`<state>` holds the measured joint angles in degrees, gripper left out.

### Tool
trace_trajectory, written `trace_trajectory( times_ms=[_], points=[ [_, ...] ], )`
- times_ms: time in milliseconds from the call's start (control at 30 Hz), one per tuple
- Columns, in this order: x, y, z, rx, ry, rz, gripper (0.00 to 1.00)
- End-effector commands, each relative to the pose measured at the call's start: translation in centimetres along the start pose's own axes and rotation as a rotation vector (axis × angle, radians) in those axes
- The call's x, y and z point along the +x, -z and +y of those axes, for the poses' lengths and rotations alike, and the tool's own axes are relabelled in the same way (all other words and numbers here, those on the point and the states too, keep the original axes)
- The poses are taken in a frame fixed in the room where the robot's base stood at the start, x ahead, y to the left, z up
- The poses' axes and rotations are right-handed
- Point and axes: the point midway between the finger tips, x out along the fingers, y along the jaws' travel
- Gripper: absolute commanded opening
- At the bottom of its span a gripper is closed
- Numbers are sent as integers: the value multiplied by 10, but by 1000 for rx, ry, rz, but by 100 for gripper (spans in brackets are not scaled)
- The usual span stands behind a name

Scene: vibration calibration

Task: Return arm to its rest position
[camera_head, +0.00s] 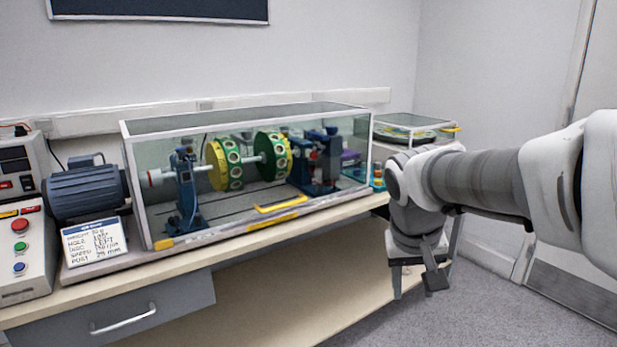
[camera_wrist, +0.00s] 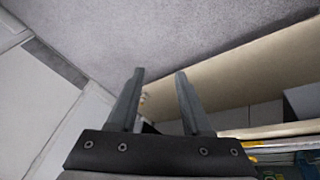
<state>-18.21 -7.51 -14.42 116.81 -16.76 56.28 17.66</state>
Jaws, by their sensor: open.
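My gripper (camera_head: 416,287) hangs at the end of my arm, which reaches in from the right in the head view. It points down beside the right end of the workbench (camera_head: 330,232), over the floor. In the wrist view my gripper (camera_wrist: 160,80) shows two dark fingers spread apart with nothing between them. Beyond the fingers are the grey floor (camera_wrist: 190,30) and the bench's lower shelf (camera_wrist: 245,70).
A clear-walled case (camera_head: 155,205) with a shaft and two green-yellow discs stands on the bench. A motor (camera_head: 85,190), a label card (camera_head: 93,242) and a button panel (camera_head: 20,250) are at left. A lidded box (camera_head: 415,122) stands behind my arm. Floor at right is clear.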

Motion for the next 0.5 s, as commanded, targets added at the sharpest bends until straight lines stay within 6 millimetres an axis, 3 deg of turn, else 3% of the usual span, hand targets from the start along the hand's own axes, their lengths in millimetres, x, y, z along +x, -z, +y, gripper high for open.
trace_trajectory(
  times_ms=[200,500],
  points=[
    [-28,-61,2,-15,119,65,48],
    [-43,-130,-5,-48,192,168,48]
  ],
)
